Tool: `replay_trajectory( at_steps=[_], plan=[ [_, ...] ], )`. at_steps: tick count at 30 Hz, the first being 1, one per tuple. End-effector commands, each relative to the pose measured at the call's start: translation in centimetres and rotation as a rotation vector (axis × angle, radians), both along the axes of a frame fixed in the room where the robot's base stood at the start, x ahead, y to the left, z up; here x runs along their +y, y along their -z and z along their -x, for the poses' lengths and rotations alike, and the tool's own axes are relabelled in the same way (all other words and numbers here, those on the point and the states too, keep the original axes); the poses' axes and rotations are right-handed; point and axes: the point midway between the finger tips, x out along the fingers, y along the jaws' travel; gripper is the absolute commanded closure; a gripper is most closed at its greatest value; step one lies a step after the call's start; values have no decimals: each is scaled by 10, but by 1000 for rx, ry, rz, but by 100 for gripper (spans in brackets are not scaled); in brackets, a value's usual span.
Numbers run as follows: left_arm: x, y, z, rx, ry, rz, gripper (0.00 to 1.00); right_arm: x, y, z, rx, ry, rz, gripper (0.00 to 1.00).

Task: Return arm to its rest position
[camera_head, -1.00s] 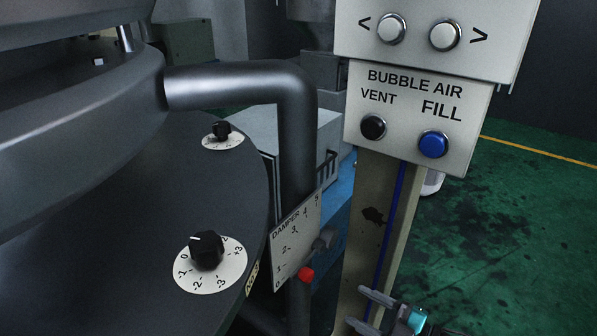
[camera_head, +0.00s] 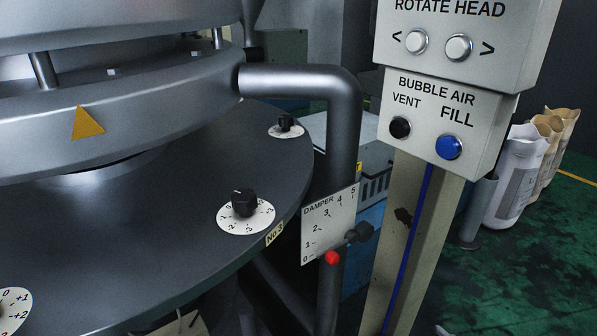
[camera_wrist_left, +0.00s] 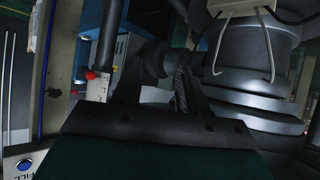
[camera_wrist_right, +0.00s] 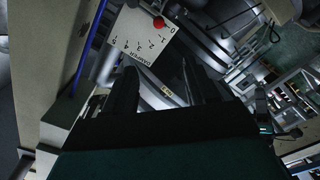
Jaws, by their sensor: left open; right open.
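My left gripper (camera_wrist_left: 157,62) shows in the left wrist view with its two dark fingers apart and nothing seen between them. My right gripper (camera_wrist_right: 160,78) shows in the right wrist view, also with fingers apart and empty. In that view the damper plate (camera_wrist_right: 135,42) and its red tip (camera_wrist_right: 158,22) are beyond the fingers; I cannot tell the distance. In the head view neither gripper is clearly in sight; only a small pale piece shows at the bottom edge. The damper plate (camera_head: 322,228) stands beside the dark pipe, its red tip (camera_head: 332,257) near the 0 mark.
A control box with a blue FILL button (camera_head: 449,147) and black VENT button (camera_head: 400,127) stands on a beige post (camera_head: 405,230). A round dark machine table (camera_head: 150,215) with dials fills the left. A bent pipe (camera_head: 345,130) rises between. Bags (camera_head: 518,175) stand on the green floor at right.

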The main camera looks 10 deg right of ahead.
Motion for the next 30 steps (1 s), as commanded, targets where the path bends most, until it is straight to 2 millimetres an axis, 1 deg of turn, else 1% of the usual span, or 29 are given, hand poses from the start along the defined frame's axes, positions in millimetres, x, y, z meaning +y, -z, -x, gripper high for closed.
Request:
replay_trajectory(
  at_steps=[2,5,9,12,15,18,22,30],
  plan=[
    [0,-17,1,5,2,-3,57,11,-13,-1,55,60,-51,44],
    [2,-32,4,0,-2,-5,57,26,-18,0,187,182,-138,44],
    [15,-49,3,-8,-19,-31,57,51,-26,8,396,337,-274,44],
    [24,-59,4,-14,-29,-49,57,70,-32,19,548,428,-368,44],
    [27,-65,6,-15,-32,-54,57,87,-35,30,676,489,-438,44],
    [30,-65,9,-10,-36,-62,57,99,-37,38,759,523,-482,44],
    [33,-63,11,-8,-43,-64,57,105,-37,42,805,541,-503,44],
    [30,-60,14,-1,-49,-55,57,105,-35,42,808,541,-502,44]
  ],
)
